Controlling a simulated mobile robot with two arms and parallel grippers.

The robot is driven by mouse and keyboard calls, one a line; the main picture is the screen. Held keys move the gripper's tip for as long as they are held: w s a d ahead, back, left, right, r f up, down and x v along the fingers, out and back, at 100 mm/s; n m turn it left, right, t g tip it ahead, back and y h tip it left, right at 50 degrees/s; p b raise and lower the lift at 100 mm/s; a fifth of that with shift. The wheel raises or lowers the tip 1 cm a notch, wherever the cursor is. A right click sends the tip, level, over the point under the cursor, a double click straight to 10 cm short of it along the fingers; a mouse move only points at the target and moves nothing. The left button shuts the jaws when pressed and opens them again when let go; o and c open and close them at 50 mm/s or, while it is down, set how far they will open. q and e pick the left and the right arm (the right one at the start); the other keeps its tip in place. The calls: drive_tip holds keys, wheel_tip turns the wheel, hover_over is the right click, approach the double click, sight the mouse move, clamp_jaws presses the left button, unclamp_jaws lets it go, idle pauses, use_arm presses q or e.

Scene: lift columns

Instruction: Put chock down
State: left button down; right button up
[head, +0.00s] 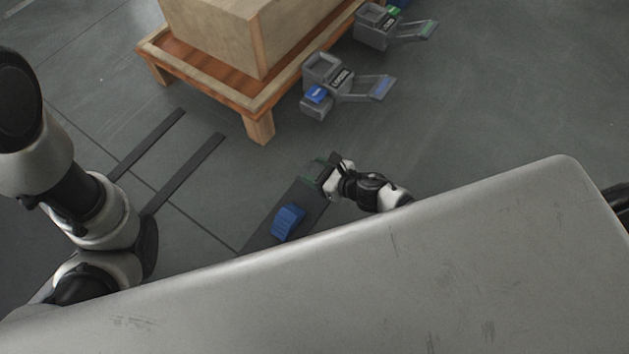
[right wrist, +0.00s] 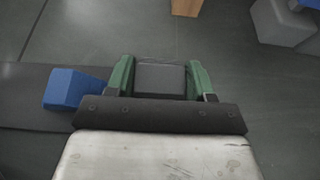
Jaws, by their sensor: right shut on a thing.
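My right gripper (head: 319,172) is at the far end of a dark mat (head: 262,237) on the floor. In the right wrist view its green fingers are shut on a dark grey chock (right wrist: 160,79). I cannot tell whether the held chock touches the mat. A blue chock (head: 288,222) lies on the mat, apart from the gripper. It also shows left of the fingers in the right wrist view (right wrist: 74,89). My left arm comes in at the left, but its gripper is not visible.
A wooden pallet (head: 259,127) bears a large crate (head: 222,30) at the top. Two grey lift units stand beside it, one with a blue part (head: 318,93), one with a green part (head: 380,35). Two dark strips (head: 184,173) lie left. Floor to the right is clear.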

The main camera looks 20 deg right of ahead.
drive_tip(key=shift+w+a+f, duration=0.2)
drive_tip(key=shift+f+b, duration=0.25)
drive_tip(key=shift+b, duration=0.05)
drive_tip(key=shift+f+b, duration=1.7)
drive_tip(key=shift+f, duration=0.2)
drive_tip(key=o, duration=1.1)
drive_tip(key=shift+r, duration=0.15)
